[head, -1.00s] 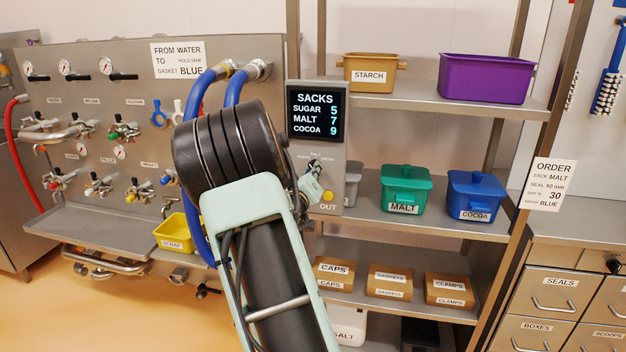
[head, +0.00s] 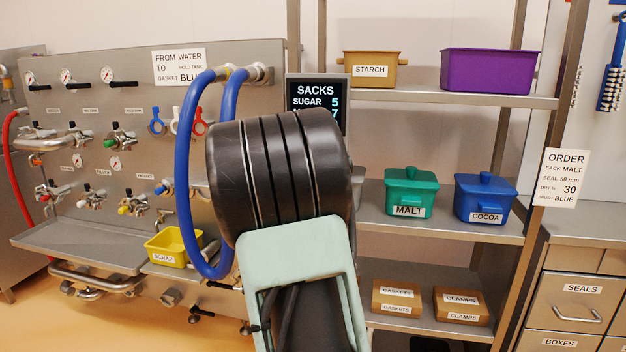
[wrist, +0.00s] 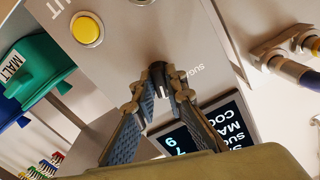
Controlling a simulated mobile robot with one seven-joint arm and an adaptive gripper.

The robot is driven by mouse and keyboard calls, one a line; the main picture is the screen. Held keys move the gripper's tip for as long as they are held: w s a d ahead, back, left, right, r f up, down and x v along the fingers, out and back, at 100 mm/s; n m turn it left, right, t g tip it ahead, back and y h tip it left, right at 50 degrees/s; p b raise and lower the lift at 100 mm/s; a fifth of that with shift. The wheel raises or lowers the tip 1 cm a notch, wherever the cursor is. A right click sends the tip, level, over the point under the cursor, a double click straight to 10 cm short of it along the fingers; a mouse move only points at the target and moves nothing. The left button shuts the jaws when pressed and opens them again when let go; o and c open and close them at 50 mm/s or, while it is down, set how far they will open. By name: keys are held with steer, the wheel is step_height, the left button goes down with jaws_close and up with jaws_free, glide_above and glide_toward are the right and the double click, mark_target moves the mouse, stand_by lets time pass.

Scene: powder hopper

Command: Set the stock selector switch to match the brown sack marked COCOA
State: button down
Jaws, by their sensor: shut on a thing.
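In the wrist view, the selector switch (wrist: 157,70) is a small dark knob on the grey panel. My gripper (wrist: 160,92) has its fingertips on either side of it and is shut on it. A word reading SUGAR shows on the panel beside the knob; the switch's exact pointing direction is hard to tell. In the head view, my arm hides the gripper and the switch. The stock display (head: 315,95) shows SACKS and SUGAR 5, its lower part covered by my arm. It also shows in the wrist view (wrist: 202,127). No brown sack is in view.
A yellow button (wrist: 87,29) is on the same panel, near the knob. Blue hoses (head: 188,170) hang close left of my arm. The shelf right of it holds a green MALT bin (head: 411,188) and a blue COCOA bin (head: 485,196).

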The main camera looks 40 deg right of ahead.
steer(key=shift+m+b, duration=2.35)
steer(key=shift+m, duration=0.95)
steer(key=c, duration=2)
jaws_free()
steer(key=shift+o, duration=0.2)
steer(key=v, duration=1.2)
